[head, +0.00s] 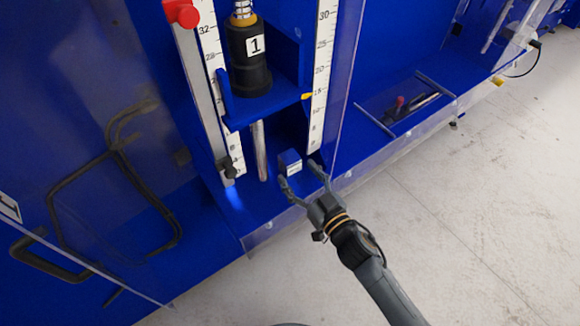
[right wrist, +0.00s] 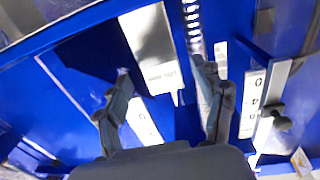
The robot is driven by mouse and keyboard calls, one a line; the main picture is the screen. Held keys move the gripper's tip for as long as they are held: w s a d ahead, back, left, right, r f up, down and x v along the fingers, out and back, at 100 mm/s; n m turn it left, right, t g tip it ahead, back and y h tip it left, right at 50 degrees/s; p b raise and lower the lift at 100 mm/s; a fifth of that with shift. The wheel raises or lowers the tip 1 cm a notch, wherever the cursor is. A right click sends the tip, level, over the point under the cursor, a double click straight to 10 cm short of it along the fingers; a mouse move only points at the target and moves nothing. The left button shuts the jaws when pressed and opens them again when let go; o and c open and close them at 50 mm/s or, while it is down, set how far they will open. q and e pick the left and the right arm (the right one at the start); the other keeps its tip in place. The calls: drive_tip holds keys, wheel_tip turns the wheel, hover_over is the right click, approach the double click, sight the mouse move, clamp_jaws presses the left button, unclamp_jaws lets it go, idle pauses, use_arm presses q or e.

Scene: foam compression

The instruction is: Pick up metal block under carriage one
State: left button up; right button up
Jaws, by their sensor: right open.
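The metal block (head: 289,162) stands on the blue floor of the rig, under carriage one (head: 248,62), which is black and marked 1. It reflects blue and has a white label on its front. My right gripper (head: 304,178) is open and empty, just in front of the block, with its fingers spread toward it. In the right wrist view, the pale grey block (right wrist: 152,45) appears ahead of and between the open fingers (right wrist: 165,80). I see no contact; the exact gap is hard to tell. My left gripper is out of view.
White rulers (head: 321,75) stand on both sides of the carriage. A metal rod (head: 259,150) stands left of the block. A clear panel (head: 345,70) rises at the right, and a low clear edge runs along the front. Pale floor (head: 480,220) lies open at the right.

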sight(295, 170)
drive_tip(key=x, duration=0.4)
drive_tip(key=shift+w+a, duration=0.15)
drive_tip(key=shift+a, duration=0.1)
clamp_jaws()
